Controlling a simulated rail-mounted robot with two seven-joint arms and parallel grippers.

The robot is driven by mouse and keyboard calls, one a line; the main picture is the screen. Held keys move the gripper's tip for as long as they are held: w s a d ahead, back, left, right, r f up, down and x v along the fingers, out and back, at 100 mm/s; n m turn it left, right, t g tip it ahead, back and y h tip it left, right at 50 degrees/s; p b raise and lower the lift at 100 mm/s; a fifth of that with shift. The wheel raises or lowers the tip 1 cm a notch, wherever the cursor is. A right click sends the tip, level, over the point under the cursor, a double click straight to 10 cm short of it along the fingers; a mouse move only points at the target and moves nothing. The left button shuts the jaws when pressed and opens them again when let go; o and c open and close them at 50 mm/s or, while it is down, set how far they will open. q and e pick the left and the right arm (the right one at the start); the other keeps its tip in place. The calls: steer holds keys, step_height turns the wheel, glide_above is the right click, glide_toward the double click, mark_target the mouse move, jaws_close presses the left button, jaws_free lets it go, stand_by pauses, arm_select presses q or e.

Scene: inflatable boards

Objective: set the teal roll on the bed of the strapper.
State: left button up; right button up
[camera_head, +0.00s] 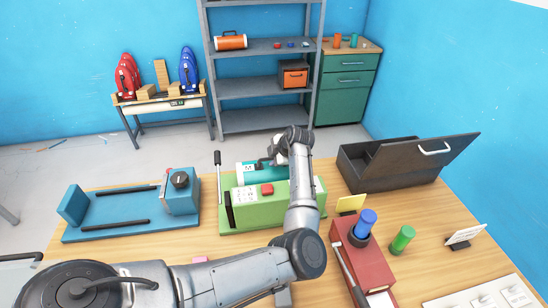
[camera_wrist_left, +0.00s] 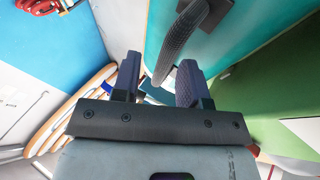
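The teal roll (camera_head: 268,174) lies behind the raised front of a green machine (camera_head: 262,210) on the table. It has a white label and a dark handle. My left gripper (camera_head: 264,161) is over the roll, fingers pointing down at its handle. In the left wrist view, the teal surface (camera_wrist_left: 245,45) fills the upper right, and the curved dark handle (camera_wrist_left: 185,45) reaches down between the spread fingers of the left gripper (camera_wrist_left: 160,75). I see no clear grip on the handle. Neither machine is clearly marked as the strapper. My right gripper is not in view.
A blue machine (camera_head: 120,213) with a long bed and black bars stands at left. A dark open case (camera_head: 390,160) stands at right. A red box (camera_head: 362,262) and a green cylinder (camera_head: 402,239) are at front right. A grey shelf (camera_head: 262,85) is behind.

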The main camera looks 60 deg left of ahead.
arm_select(q)
steer(key=v, duration=1.1)
steer(key=shift+d+r+p, duration=0.2)
steer(key=shift+r+p, duration=0.05)
steer(key=shift+p, duration=0.1)
